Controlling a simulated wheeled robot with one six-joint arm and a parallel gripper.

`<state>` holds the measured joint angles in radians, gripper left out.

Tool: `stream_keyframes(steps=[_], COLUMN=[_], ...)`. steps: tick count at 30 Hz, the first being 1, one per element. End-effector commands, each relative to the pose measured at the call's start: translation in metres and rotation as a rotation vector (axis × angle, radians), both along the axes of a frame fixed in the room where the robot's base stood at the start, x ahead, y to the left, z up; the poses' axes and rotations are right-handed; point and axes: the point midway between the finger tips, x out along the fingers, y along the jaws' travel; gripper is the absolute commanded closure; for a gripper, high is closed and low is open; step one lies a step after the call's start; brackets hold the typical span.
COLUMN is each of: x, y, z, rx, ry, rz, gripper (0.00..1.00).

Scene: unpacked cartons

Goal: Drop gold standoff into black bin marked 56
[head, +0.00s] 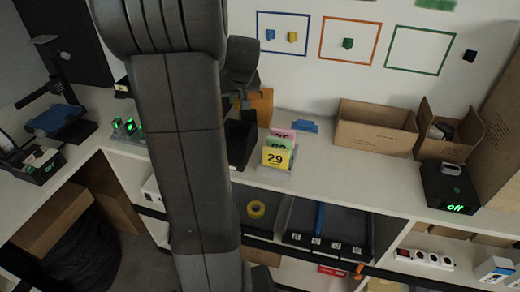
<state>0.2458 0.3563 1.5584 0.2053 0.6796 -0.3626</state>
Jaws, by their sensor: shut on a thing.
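My gripper (243,97) shows only in part, small and dark, below my wrist at the upper middle of the head view. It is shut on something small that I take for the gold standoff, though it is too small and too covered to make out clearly. An open black bin (241,143) stands on the white counter below my gripper, partly hidden behind my arm. No number can be read on it from here. My gripper is above the bin's back part, apart from it.
Upright pink, green and yellow cards stand right of the bin; the yellow card (276,158) reads 29. An orange-brown box (260,105) is behind. Open cartons (375,128) and a black device (450,190) reading "off" stand further right.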

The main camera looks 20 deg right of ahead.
Motion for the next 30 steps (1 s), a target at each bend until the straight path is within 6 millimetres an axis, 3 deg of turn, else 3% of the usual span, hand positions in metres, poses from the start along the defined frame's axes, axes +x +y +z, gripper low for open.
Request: stream_keyframes(steps=[8,18,29,30], x=[0.001,0.001,0.001,0.001], y=[0.001,0.001,0.0,0.0], z=[-0.016,-0.055,-0.06,-0.06], rx=[0.0,0.0,-0.001,-0.001], ry=[0.001,0.001,0.0,0.0], rz=[0.002,0.002,0.002,0.002], gripper=[1.0,1.0,1.0,0.81])
